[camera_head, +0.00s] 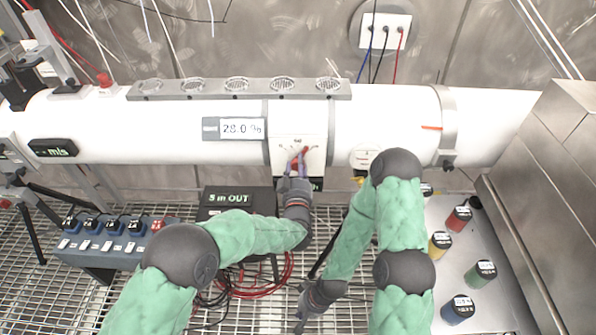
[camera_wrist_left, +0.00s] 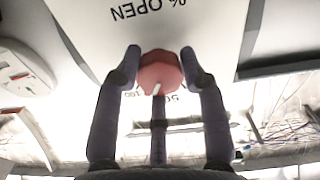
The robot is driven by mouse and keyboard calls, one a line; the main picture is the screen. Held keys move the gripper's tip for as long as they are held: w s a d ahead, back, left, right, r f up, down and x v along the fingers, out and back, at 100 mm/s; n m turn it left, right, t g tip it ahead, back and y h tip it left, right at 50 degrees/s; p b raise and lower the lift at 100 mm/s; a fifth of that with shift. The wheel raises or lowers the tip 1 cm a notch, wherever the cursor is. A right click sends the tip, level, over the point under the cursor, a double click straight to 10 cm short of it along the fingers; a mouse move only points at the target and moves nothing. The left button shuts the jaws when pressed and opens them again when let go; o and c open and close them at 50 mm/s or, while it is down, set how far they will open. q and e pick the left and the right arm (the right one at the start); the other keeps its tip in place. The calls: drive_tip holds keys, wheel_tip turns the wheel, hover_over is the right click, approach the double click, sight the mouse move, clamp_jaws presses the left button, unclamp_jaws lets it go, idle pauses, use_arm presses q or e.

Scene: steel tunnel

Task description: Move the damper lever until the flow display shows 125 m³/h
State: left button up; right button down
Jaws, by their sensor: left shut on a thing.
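The red damper lever (camera_head: 304,151) sits on a white scale plate (camera_head: 286,144) on the white duct. My left gripper (camera_head: 298,165) is at the lever, its fingers shut on it. In the left wrist view the red lever knob (camera_wrist_left: 160,70) is between the fingers of my left gripper (camera_wrist_left: 163,75). A small dark display (camera_head: 317,184) below the plate shows only a green "h"; my left gripper hides the rest. A white display (camera_head: 240,128) on the duct reads 28.0 %. My right gripper (camera_head: 301,323) hangs low over the grating, away from the lever.
A dark display (camera_head: 52,149) at the left reads m/s. A black box (camera_head: 238,200) reads "5 in OUT". A row of switches (camera_head: 108,235) is at the lower left. Several coloured cans, one red (camera_head: 458,219), stand on a pale surface at the right. A steel cabinet (camera_head: 540,190) bounds the right.

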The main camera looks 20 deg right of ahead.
use_arm(q)
drive_tip(key=n+b, duration=0.3)
drive_tip(key=r+n+b, duration=0.1)
drive_tip(key=n, duration=0.1)
drive_tip(key=shift+w+a+b, duration=0.15)
drive_tip(key=shift+w+b, duration=0.1)
drive_tip(key=shift+b, duration=0.05)
drive_tip(key=shift+r+n+b, duration=0.1)
drive_tip(key=shift+n+b, duration=0.7)
drive_tip(key=shift+n, duration=0.2)
drive_tip(key=shift+a, duration=0.1)
drive_tip(key=o, duration=1.1)
drive_tip(key=shift+o, duration=0.2)
drive_tip(key=shift+a+f, duration=0.1)
drive_tip(key=shift+f, duration=0.15)
drive_tip(key=shift+s+f, duration=0.15)
drive_tip(key=shift+s, duration=0.1)
drive_tip(key=v, duration=1.1)
drive_tip(key=shift+s, duration=0.25)
